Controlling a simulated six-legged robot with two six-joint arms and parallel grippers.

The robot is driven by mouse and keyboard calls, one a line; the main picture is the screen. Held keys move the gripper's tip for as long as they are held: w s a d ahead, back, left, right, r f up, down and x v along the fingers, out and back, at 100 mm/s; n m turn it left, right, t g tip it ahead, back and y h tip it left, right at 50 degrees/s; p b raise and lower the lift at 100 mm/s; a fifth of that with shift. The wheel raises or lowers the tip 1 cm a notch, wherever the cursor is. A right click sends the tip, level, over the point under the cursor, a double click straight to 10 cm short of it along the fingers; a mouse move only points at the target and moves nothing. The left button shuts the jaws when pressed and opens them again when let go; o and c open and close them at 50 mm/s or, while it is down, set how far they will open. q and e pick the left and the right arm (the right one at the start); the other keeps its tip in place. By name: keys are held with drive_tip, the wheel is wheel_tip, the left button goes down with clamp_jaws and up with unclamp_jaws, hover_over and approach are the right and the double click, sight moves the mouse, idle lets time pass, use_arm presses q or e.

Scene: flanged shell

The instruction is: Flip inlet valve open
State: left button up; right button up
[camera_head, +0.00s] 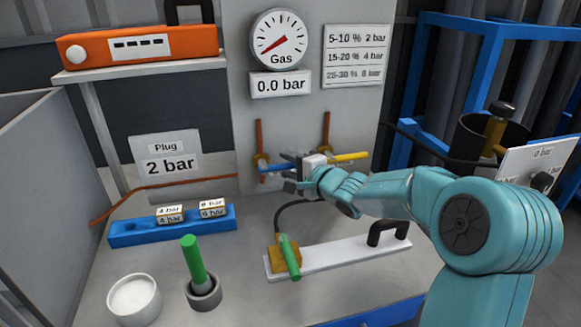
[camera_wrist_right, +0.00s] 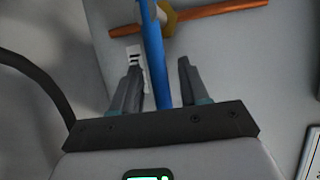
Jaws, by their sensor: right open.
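Two valves sit on copper pipes low on the grey panel: one with a blue handle (camera_head: 274,168) and one with a yellow handle (camera_head: 351,156). No label shows which is the inlet valve. Both handles lie roughly sideways across their pipes. My right gripper (camera_head: 291,178) is at the blue handle, coming from the right. In the right wrist view the gripper (camera_wrist_right: 158,80) is open, with the blue handle (camera_wrist_right: 152,45) running between its two fingers. Its fingers do not appear closed on it. The brass valve body (camera_wrist_right: 169,20) shows beyond. My left gripper is not in view.
A gas gauge (camera_head: 279,39) above has its needle at the low end, over a 0.0 bar sign (camera_head: 281,84). A blue plug rack (camera_head: 172,230), a white cup (camera_head: 133,299), a green-handled tool (camera_head: 194,262) and a white plate (camera_head: 340,252) with a black handle occupy the bench.

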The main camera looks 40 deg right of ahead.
clamp_jaws()
drive_tip(key=shift+r, duration=0.1)
